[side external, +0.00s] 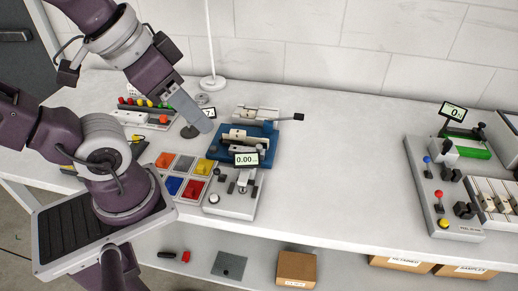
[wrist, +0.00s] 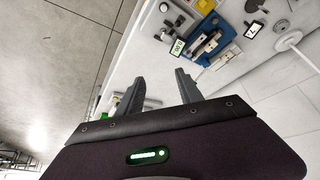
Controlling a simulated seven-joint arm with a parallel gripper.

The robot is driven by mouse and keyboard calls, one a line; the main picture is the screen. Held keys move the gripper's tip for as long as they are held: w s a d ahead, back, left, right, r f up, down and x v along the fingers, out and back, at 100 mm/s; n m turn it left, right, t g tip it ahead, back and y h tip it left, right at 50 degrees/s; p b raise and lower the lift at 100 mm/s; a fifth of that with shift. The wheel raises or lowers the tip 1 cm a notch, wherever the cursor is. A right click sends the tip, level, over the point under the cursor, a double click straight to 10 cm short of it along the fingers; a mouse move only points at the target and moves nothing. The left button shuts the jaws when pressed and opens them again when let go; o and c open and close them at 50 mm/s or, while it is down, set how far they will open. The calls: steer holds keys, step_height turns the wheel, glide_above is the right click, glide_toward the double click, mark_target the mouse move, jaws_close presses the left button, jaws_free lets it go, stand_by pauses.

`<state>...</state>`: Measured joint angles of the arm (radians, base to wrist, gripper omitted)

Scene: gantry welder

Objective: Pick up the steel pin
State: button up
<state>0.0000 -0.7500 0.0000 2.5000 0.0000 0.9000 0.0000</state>
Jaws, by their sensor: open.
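My gripper (side external: 208,125) is over the left part of the bench, close to the back left of the blue vise fixture (side external: 262,158). In the wrist view my gripper (wrist: 160,88) has its two grey fingers spread apart, with nothing between them. I cannot pick out the steel pin with certainty in either view. Small metal parts stand on the grey fixture (side external: 228,203) with the 0.00 display, but they are too small to name. The blue vise also shows in the wrist view (wrist: 210,46), beyond the fingertips.
A tray of coloured bins (side external: 186,166) sits left of the vise. A lamp stand (side external: 212,82) rises behind. A grey control panel (side external: 440,205) stands at the right. The bench (side external: 340,160) is clear in its middle. Boxes (side external: 296,268) lie on the lower shelf.

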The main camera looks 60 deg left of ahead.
steer(key=n+g+h, duration=0.4)
steer(key=n+g, duration=0.2)
steer(key=n, duration=1.2)
glide_above(259, 146)
steer(key=a, duration=0.4)
step_height(259, 146, down, 18)
steer(key=shift+h, duration=0.3)
steer(key=x, duration=0.6)
steer(key=shift+d, duration=0.45)
steer(key=shift+w+d+f, duration=0.1)
steer(key=shift+f, duration=0.2)
jaws_close()
